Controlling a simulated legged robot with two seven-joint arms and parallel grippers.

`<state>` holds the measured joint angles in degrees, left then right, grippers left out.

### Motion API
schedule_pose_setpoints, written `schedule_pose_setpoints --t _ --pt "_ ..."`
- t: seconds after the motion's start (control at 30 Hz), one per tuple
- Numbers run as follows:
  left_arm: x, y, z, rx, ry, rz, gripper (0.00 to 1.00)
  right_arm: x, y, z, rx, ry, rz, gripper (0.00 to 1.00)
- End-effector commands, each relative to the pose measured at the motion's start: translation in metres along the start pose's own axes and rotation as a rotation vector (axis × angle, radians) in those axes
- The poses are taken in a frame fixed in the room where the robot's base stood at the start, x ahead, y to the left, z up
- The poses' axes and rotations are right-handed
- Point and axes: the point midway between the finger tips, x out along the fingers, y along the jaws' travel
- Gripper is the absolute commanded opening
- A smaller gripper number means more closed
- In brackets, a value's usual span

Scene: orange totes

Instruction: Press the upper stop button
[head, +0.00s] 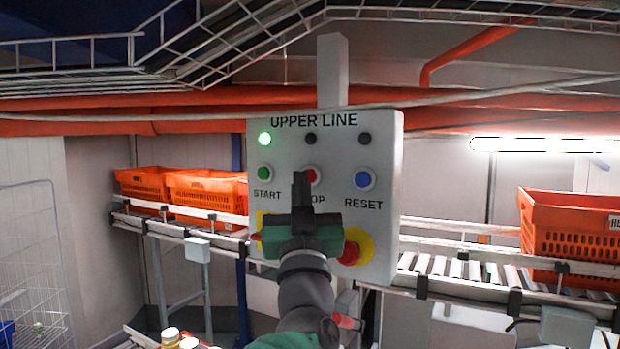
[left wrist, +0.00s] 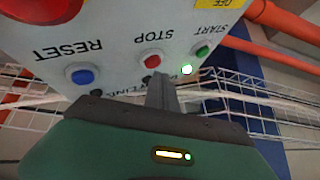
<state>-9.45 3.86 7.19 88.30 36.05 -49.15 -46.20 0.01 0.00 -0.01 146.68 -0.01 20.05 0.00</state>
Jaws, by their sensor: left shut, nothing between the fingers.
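The white control box (head: 385,150) marked UPPER LINE faces me in the middle of the head view. Its red stop button (head: 310,176) sits between the green start button (head: 264,174) and the blue reset button (head: 363,180). My left gripper (head: 301,180) is shut and empty, its fingers in front of the stop button and partly covering it and its label. In the left wrist view the box appears upside down, with the red stop button (left wrist: 152,61) just beyond the shut fingertips (left wrist: 158,80); I cannot tell whether they touch. My right gripper is not in view.
The green lamp (head: 265,139) above START is lit; the two other lamps are dark. A red emergency knob (head: 350,252) on a yellow plate sits low on the box. Orange totes (head: 205,190) stand on the roller conveyor behind, with another tote (head: 565,235) at right.

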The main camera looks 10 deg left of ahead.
Motion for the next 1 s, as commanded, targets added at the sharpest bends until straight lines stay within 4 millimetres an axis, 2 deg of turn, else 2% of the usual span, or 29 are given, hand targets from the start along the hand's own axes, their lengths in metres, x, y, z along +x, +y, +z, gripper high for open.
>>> schedule_pose_setpoints --t 0.73,1.0 --pt "0.0001 -0.0001 0.0000 0.000 0.000 0.000 0.00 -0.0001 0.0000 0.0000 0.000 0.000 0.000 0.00" --pt "0.0056 0.0049 0.0013 0.000 0.000 0.000 0.00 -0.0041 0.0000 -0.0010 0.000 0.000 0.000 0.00"
